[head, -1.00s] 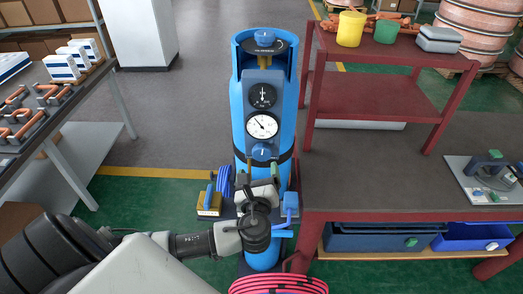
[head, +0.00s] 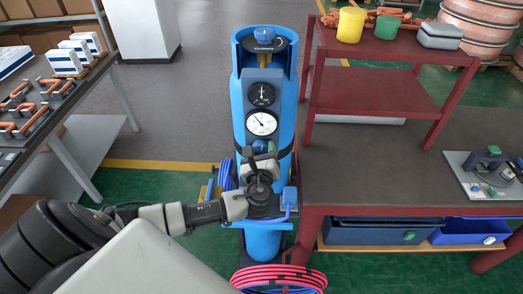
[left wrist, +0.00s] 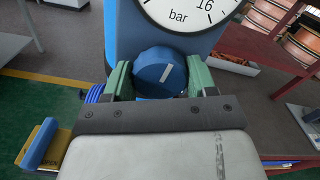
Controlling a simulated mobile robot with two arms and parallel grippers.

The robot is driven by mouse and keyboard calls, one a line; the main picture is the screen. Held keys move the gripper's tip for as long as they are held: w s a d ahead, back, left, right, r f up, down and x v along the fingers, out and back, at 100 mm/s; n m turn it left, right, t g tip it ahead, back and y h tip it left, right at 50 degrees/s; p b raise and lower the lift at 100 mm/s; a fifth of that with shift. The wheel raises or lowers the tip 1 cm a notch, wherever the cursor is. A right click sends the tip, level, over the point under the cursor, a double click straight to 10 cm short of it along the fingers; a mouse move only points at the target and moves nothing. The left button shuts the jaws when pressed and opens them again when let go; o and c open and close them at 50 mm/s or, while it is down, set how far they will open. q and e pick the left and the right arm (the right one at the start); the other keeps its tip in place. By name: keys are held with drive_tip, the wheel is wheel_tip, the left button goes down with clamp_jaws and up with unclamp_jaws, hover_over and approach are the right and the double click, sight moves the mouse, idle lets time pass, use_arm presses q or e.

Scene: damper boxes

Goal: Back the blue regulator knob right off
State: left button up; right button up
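The blue regulator knob (left wrist: 158,72) has a white mark on its face, tilted a little to the right of upright. It is low on the blue regulator panel, below the white dial, and is partly hidden behind my gripper in the head view (head: 261,147). My left gripper (left wrist: 160,80) is open, with one green finger on each side of the knob. The fingers are very near its sides; I cannot make out a clear gap or firm contact. In the head view my left gripper (head: 260,162) is in front of the blue cylinder (head: 283,105). My right gripper is not in view.
A red bench (head: 365,180) with a raised shelf stands close on the right. A grey table (head: 55,110) with copper pipe pieces is at the left. A pink hose coil (head: 280,279) lies at the cylinder's foot. Green floor is open at the left.

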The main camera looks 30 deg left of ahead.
use_arm(q)
drive_tip(key=shift+c, duration=1.3)
drive_tip(key=shift+f+n+b, duration=0.2)
drive_tip(key=shift+n+b, duration=0.4)
drive_tip(key=shift+b, duration=0.1)
drive_tip(key=shift+r, duration=0.15)
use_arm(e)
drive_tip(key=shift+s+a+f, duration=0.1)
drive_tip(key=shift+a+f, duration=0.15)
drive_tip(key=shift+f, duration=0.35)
use_arm(q)
drive_tip(key=o, duration=0.9)
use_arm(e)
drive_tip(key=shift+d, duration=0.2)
